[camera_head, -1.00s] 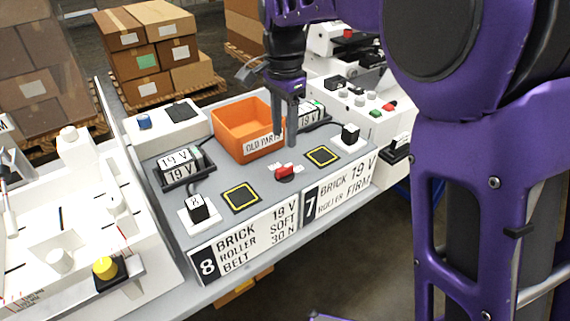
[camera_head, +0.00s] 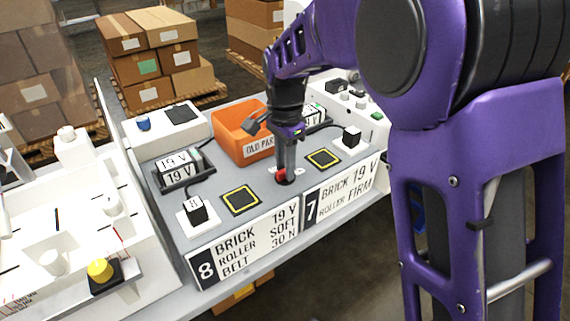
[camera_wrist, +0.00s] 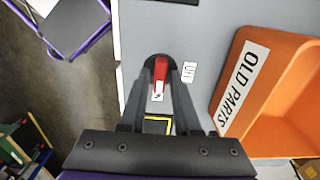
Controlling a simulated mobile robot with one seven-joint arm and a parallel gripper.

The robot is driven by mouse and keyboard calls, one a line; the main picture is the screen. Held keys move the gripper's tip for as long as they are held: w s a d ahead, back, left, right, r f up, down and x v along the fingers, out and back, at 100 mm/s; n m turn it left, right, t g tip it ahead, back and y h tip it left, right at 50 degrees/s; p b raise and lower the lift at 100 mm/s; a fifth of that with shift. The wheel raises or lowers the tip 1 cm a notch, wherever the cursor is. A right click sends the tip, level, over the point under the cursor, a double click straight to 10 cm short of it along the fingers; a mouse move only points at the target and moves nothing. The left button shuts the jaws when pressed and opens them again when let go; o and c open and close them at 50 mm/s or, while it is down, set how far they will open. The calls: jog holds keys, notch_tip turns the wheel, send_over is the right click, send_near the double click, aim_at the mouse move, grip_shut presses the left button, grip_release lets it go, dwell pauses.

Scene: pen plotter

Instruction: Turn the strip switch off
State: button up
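The strip switch is a red lever (camera_wrist: 161,69) on the grey panel of the bench. In the wrist view it lies between the two dark fingers of my gripper (camera_wrist: 161,62), with little room on either side. An "OFF" label (camera_wrist: 188,72) is right of the right finger, and a second small white label shows between the fingers at the near end of the lever. In the head view my gripper (camera_head: 285,178) points down onto the switch, and a bit of red (camera_head: 280,174) shows beside the fingers. I cannot tell whether the fingers press on the lever.
An orange "OLD PARTS" bin (camera_head: 232,139) stands close behind my gripper. Yellow-edged black pads (camera_head: 240,200) lie on both sides of the switch. Black-and-white blocks (camera_head: 196,211) and a battery cradle (camera_head: 180,172) stand to the left. The label boards line the front edge.

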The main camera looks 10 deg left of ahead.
grip_shut()
jog(key=shift+n, duration=0.3)
jog(key=n+p, duration=0.1)
jog(key=n, duration=0.1)
jog(key=shift+r+n+p, duration=0.15)
jog(key=shift+n+p, duration=0.15)
jog(key=shift+p, duration=0.05)
jog(key=n+p, duration=0.1)
jog(key=n, duration=0.3)
jog(key=shift+p, duration=0.35)
jog(key=n+p, duration=0.1)
jog(key=n, duration=0.4)
jog(key=shift+n+p, duration=1.1)
jog(key=shift+n, duration=1.9)
jog(key=shift+o, duration=1.9)
grip_release()
